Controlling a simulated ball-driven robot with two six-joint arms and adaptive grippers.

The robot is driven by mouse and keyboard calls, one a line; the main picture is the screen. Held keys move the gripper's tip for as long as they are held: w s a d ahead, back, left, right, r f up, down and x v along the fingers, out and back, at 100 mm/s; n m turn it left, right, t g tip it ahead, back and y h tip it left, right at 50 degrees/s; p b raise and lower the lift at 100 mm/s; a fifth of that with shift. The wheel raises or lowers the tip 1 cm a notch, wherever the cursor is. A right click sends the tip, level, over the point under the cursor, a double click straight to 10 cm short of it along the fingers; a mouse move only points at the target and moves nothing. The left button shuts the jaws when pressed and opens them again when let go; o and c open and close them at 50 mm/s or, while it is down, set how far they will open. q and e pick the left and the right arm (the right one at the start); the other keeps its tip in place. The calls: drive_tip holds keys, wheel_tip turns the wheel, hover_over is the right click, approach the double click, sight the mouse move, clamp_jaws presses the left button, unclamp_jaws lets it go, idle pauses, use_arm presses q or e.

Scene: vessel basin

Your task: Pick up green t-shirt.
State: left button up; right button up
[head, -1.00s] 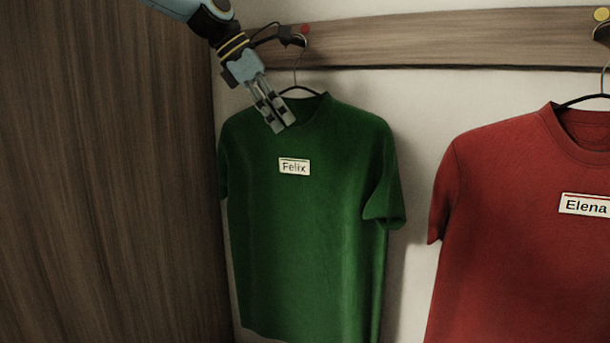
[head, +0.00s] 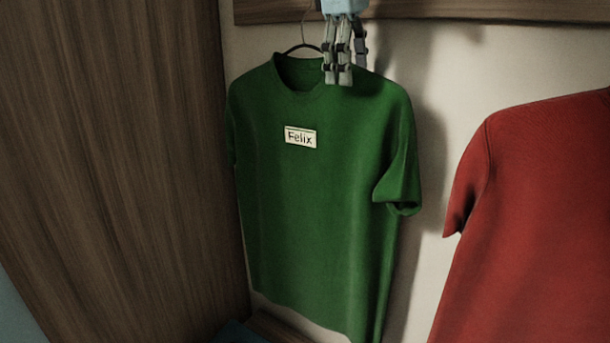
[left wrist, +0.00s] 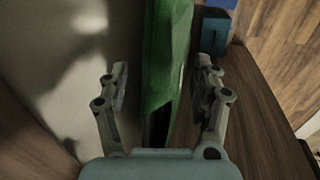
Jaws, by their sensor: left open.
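The green t-shirt (head: 315,200) hangs on a dark hanger (head: 300,47) in the head view, with a white "Felix" label (head: 301,138) on its chest. My left gripper (head: 344,74) points down at the shirt's shoulder, right of the collar. In the left wrist view, the gripper (left wrist: 163,85) is open, with the green t-shirt (left wrist: 167,45) edge-on between its two fingers. There are gaps beside the cloth, and I cannot tell whether either finger touches it. The hanger's right side is hidden behind the gripper. My right gripper is not in view.
A red t-shirt (head: 550,200) hangs to the right, with a strip of pale wall between the shirts. A wooden panel (head: 120,150) stands close on the left. A wooden rail (head: 430,10) runs along the top. A blue object (left wrist: 214,32) lies below in the left wrist view.

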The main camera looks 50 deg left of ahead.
use_arm(q)
drive_tip(key=p+x, duration=0.1)
drive_tip(key=x, duration=0.2)
drive_tip(key=shift+a+f, duration=0.2)
drive_tip(key=shift+f, duration=0.1)
drive_tip(key=shift+s, duration=0.1)
drive_tip(key=c, duration=0.4)
clamp_jaws()
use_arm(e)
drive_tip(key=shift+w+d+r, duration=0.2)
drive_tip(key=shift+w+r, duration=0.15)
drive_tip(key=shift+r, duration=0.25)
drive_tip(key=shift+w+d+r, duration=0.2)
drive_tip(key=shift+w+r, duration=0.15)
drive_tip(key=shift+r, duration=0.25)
